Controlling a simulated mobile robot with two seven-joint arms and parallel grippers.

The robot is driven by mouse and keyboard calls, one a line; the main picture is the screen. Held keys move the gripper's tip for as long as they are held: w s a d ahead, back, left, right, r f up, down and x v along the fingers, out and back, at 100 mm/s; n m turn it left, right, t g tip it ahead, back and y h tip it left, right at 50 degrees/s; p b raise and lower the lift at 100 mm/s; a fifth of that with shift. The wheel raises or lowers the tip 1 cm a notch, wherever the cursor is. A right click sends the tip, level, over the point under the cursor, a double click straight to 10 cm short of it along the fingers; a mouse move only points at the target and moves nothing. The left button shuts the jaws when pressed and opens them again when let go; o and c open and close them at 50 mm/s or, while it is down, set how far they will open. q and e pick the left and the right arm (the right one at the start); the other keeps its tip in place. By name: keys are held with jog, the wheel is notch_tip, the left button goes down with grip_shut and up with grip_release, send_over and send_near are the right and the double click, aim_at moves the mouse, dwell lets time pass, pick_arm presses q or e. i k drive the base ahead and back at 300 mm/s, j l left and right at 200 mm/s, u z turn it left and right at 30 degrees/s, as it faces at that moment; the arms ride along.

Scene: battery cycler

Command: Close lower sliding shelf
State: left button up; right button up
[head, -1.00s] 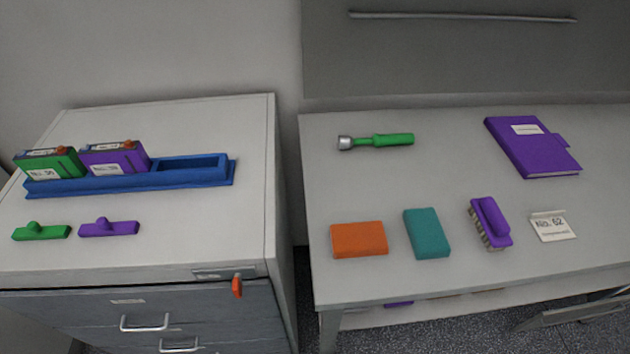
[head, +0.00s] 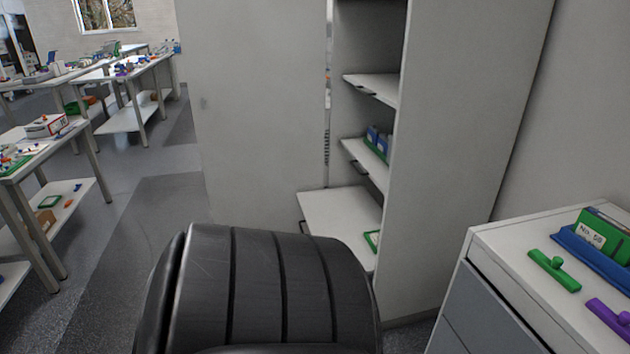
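A tall light grey cabinet (head: 455,130) stands in the middle of the head view with its front open. Its lower sliding shelf (head: 335,212) reaches out to the left, farther than the shelves above. A dark handle (head: 304,228) is on its front edge. A green item (head: 373,240) lies on this shelf, partly hidden by the cabinet side. The middle shelf (head: 358,154) holds blue and green items (head: 378,143). The upper shelf (head: 372,88) shows no items. Neither gripper is in view. A black part of my own body hides the area below the lower shelf.
A large light panel (head: 260,110), seemingly the open cabinet door, stands left of the shelves. A drawer cabinet (head: 484,310) with green and purple tools on top is at the right. Workbenches (head: 50,145) stand at the left. Grey floor (head: 140,220) between is clear.

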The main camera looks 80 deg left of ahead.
aim_at(344, 214)
jog(key=k+j+u, duration=0.15)
jog(key=u, duration=1.15)
